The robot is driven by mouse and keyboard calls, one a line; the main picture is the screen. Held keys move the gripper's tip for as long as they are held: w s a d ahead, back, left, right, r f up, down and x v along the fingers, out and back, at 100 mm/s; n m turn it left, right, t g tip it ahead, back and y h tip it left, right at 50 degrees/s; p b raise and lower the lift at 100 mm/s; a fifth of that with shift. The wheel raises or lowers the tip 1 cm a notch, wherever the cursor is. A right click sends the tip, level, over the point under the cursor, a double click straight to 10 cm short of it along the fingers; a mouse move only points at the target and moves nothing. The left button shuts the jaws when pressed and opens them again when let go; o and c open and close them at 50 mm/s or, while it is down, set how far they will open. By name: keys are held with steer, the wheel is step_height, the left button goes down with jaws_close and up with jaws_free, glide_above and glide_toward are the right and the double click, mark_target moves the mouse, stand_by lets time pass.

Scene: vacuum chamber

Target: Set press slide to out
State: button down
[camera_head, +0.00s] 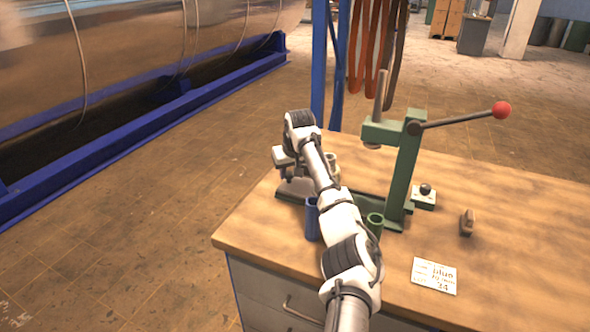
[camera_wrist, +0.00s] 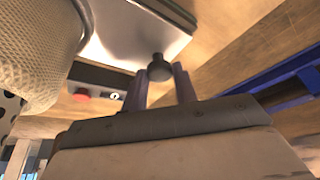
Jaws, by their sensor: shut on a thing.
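The green press (camera_head: 403,165) stands on the wooden bench, with a lever ending in a red ball to its right. The slide (camera_head: 297,190) is a pale metal plate at the left end of the press base, partly hidden under my arm. In the wrist view the slide (camera_wrist: 140,35) is a shiny plate with a black knob (camera_wrist: 159,68) at its near edge. My gripper (camera_wrist: 160,85) is shut on the knob, one finger on each side. In the head view my gripper (camera_head: 289,172) is over the bench's left edge area, its fingertips hard to make out.
A blue cup (camera_head: 312,220) and a green cup (camera_head: 375,225) stand close to my arm. The bench's right side is mostly clear.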

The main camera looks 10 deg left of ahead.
steer(key=shift+w+a+r, duration=0.1)
steer(key=shift+a+r, duration=0.1)
steer(key=c, duration=1.1)
jaws_free()
steer(key=shift+a+f, duration=0.1)
steer(key=shift+f, duration=0.05)
steer(key=b+v, duration=0.3)
steer(key=v, duration=1.1)
